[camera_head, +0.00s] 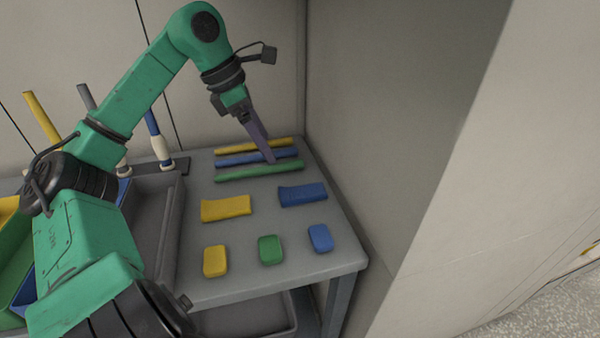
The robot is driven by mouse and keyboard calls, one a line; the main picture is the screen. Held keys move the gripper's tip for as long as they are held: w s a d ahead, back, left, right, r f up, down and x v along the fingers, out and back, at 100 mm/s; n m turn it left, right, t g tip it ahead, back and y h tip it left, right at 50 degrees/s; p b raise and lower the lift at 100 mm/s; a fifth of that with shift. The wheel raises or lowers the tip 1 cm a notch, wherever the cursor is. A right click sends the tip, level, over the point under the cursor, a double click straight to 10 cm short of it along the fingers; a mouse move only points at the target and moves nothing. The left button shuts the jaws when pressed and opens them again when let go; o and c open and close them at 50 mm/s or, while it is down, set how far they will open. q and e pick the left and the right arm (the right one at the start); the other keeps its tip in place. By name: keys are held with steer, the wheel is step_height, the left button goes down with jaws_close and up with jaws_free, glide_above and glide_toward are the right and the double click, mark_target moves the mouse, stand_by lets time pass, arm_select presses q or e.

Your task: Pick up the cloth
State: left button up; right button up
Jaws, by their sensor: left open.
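Two flat cloth-like pieces lie on the grey table (270,225): a yellow one (226,207) left of the middle and a blue one (302,195) to its right. I cannot tell which of them is the cloth. My left gripper (268,157) is open, pointing down over the rods at the back of the table, beyond both pieces. Its fingers are seen nearly edge-on, and no object shows between them. My right gripper is out of view.
Yellow (235,149), blue (232,160) and green (250,172) rods lie at the back. Yellow (215,261), green (270,250) and blue (320,238) blocks lie in front. A grey tray (172,225) stands left. Walls close the back and right.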

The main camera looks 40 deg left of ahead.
arm_select(q)
glide_toward(294, 190)
steer(key=x, duration=0.9)
steer(key=shift+p, duration=0.3)
steer(key=c, duration=1.3)
step_height(294, 190, up, 10)
steer(key=shift+r+p, duration=0.1)
steer(key=shift+p, duration=0.2)
steer(key=shift+c, duration=0.2)
